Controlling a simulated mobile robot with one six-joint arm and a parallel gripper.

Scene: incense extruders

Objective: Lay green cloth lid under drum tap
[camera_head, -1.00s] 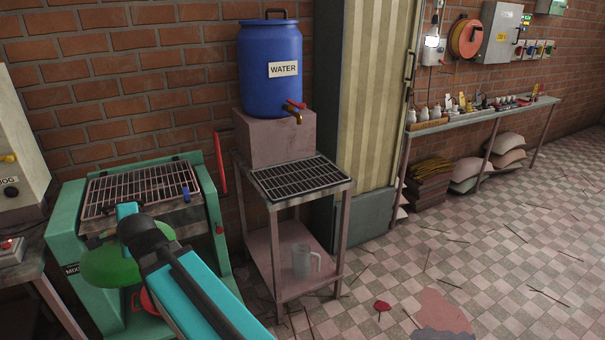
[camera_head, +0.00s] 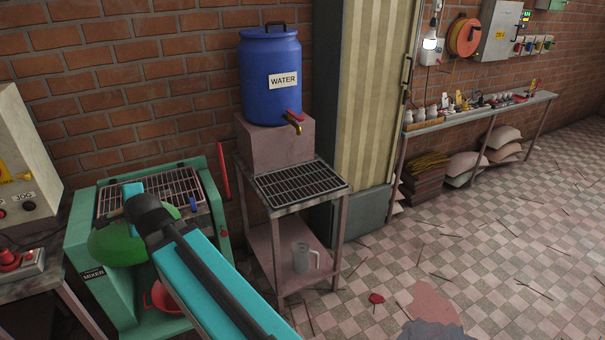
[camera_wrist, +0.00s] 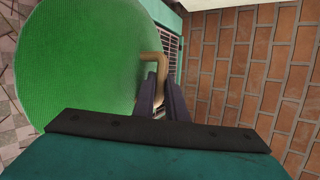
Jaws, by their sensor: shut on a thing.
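The green cloth lid (camera_head: 117,247) is a round disc in front of the mixer in the head view. It fills the left of the wrist view (camera_wrist: 75,65), with a tan handle (camera_wrist: 153,62) at its right side. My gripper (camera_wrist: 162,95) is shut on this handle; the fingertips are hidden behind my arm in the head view. The drum tap (camera_head: 295,122), brass with a red lever, sticks out low on the blue water drum (camera_head: 263,83). The drum stands on a pinkish block. Below the tap is a dark grate (camera_head: 300,182) on a stand, with nothing on it.
The green mixer (camera_head: 90,255) with a wire grille stands left of the stand, a red bowl (camera_head: 168,298) low in it. A red bar (camera_head: 223,170) rises between them. A clear jug (camera_head: 304,258) sits on the stand's lower shelf. The floor at right is mostly open, with scattered sticks.

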